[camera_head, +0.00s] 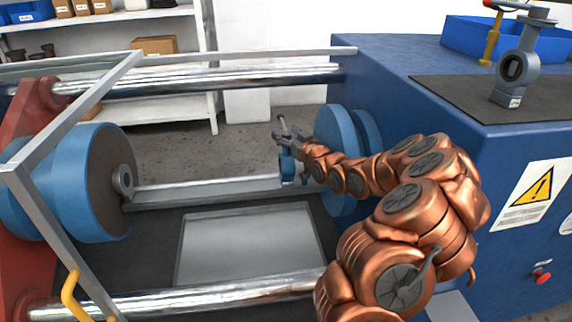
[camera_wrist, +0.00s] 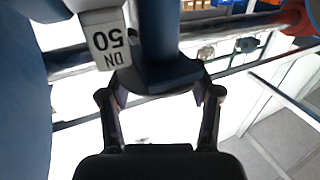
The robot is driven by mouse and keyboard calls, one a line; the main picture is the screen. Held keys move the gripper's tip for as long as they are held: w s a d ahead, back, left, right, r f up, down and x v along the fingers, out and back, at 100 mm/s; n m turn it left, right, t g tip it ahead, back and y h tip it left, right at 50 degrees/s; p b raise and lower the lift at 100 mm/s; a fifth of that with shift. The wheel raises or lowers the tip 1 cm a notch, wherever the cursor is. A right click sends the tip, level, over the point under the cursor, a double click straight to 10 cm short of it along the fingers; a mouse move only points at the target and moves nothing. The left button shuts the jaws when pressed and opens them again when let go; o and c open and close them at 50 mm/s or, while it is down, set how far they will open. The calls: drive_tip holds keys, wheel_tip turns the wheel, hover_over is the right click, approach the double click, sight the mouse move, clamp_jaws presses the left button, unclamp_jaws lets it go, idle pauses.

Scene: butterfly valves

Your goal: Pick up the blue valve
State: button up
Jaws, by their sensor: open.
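The blue valve (camera_wrist: 165,45) fills the upper middle of the wrist view, with a white "DN 50" tag (camera_wrist: 108,42) on its left. My gripper (camera_wrist: 160,92) is open, its two fingers on either side of the valve's flat flange end. I cannot tell whether the fingers touch it. In the head view the blue valve (camera_head: 287,165) is small and partly hidden, beside the round blue plates of the machine. My gripper (camera_head: 292,140) is at it there, its fingers hard to make out.
The machine's left clamp disc (camera_head: 85,185) stands across a gap. Steel rods (camera_head: 200,78) and a grey frame (camera_head: 75,105) border the space. A grey valve (camera_head: 515,68) stands on the dark mat (camera_head: 455,100), near a blue bin (camera_head: 470,35). A shelf (camera_head: 165,108) is behind.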

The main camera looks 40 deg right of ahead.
clamp_jaws()
idle(0.5)
